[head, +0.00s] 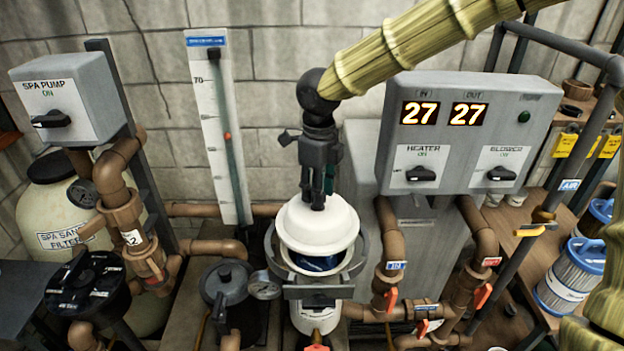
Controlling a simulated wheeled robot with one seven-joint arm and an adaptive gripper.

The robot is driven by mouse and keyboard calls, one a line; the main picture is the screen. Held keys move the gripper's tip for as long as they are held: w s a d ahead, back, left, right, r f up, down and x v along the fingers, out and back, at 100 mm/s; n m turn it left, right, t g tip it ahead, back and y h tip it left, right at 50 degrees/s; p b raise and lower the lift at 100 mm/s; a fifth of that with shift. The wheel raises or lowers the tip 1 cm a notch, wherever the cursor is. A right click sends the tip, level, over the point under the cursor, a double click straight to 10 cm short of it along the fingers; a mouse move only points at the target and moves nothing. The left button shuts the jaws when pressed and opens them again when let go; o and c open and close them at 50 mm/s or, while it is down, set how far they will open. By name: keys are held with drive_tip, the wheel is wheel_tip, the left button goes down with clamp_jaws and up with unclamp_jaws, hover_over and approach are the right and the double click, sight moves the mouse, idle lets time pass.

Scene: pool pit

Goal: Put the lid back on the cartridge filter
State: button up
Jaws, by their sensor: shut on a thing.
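The white domed lid (318,226) hangs tilted just above the cartridge filter housing. My gripper (317,205) points down and is shut on the lid's top, at its middle. The cartridge filter (316,309) is a white upright housing with a grey collar under the lid. Its mouth shows open at the front, with a dark blue cartridge end (315,263) inside. The lid covers the back part of the mouth from this view. I cannot tell whether the lid's rear edge touches the rim.
A pressure gauge (265,285) stands close left of the filter, beside a grey pump (224,284). Brown pipes (387,245) rise close on the right. The heater panel (466,130) and a tall flow gauge (217,125) stand behind. Spare cartridges (570,276) stand at far right.

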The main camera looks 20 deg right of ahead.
sight(319, 210)
drive_tip(key=shift+s+b, duration=0.65)
drive_tip(key=shift+s, duration=0.6)
drive_tip(key=shift+s+f+b, duration=0.15)
drive_tip(key=shift+b, duration=0.15)
drive_tip(key=w+f+b, duration=0.1)
drive_tip(key=w+f, duration=0.1)
drive_tip(key=f, duration=0.1)
drive_tip(key=shift+w+f+b, duration=0.15)
drive_tip(key=shift+w+b, duration=0.2)
drive_tip(key=shift+b, duration=0.05)
drive_tip(key=shift+s+f+b, duration=0.15)
drive_tip(key=shift+b, duration=0.15)
drive_tip(key=shift+s+f, duration=0.1)
drive_tip(key=shift+s, duration=0.55)
drive_tip(key=shift+w+f, duration=0.55)
drive_tip(key=shift+f, duration=0.35)
drive_tip(key=shift+s+r, duration=0.2)
drive_tip(key=shift+s, duration=0.15)
drive_tip(key=shift+w+f, duration=0.15)
drive_tip(key=shift+w, duration=0.05)
